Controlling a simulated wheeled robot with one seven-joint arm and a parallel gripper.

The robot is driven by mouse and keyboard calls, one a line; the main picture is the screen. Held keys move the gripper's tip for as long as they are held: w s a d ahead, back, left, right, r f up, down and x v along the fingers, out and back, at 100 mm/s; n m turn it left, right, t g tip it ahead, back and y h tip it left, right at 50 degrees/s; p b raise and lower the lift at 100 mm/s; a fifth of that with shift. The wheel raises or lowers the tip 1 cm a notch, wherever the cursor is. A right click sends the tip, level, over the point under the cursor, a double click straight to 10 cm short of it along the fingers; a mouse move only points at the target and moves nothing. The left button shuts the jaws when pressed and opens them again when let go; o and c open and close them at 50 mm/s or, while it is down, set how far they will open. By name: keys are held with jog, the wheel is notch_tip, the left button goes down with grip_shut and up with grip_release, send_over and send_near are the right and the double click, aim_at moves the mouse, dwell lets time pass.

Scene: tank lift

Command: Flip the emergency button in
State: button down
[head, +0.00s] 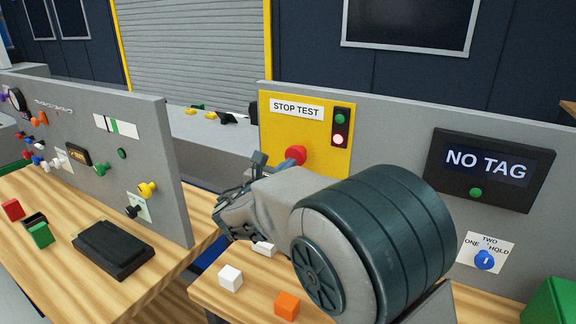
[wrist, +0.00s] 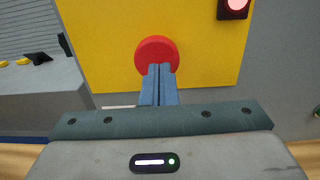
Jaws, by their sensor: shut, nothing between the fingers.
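The red emergency button (head: 296,154) is a round mushroom head on the yellow STOP TEST panel (head: 272,140). In the wrist view the button (wrist: 156,53) sits at the fingertips, which overlap its lower part. My gripper (wrist: 161,68) is shut with its blue fingers together and nothing between them. In the head view my gripper (head: 288,163) is just below the button, partly hidden by my wrist. I cannot tell whether the fingers touch the button. The panel's indicator (head: 340,128) shows a green lamp above a brightly lit pinkish-red lamp.
A NO TAG display (head: 486,165) and a blue knob (head: 484,260) are on the grey wall at right. White (head: 230,278) and orange (head: 287,305) blocks lie on the wooden bench below. Another control board (head: 100,150) stands at left.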

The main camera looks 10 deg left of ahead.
jog(key=v, duration=1.2)
jog(key=shift+s+b, duration=0.3)
jog(key=shift+a+r, duration=0.1)
jog(key=s+d+f+m+g+h+p, duration=0.1)
jog(key=s+d+f+m+g+p, duration=0.15)
jog(key=d+m+g, duration=0.75)
jog(key=s+d+f+m+g+h+p, duration=0.1)
jog(key=s+d+m+g, duration=0.3)
jog(key=d, duration=1.2)
jog(key=s+d+f+m+y+p, duration=0.1)
jog(key=s+d+m+y+p, duration=0.2)
jog(key=s+m+y, duration=0.4)
jog(key=s+d+m, duration=0.1)
jog(key=s+m, duration=0.4)
jog(key=m, duration=0.6)
jog(key=shift+d+f+m+g+y, duration=0.2)
jog(key=shift+f+m+g+y, duration=0.1)
jog(key=shift+f, duration=0.05)
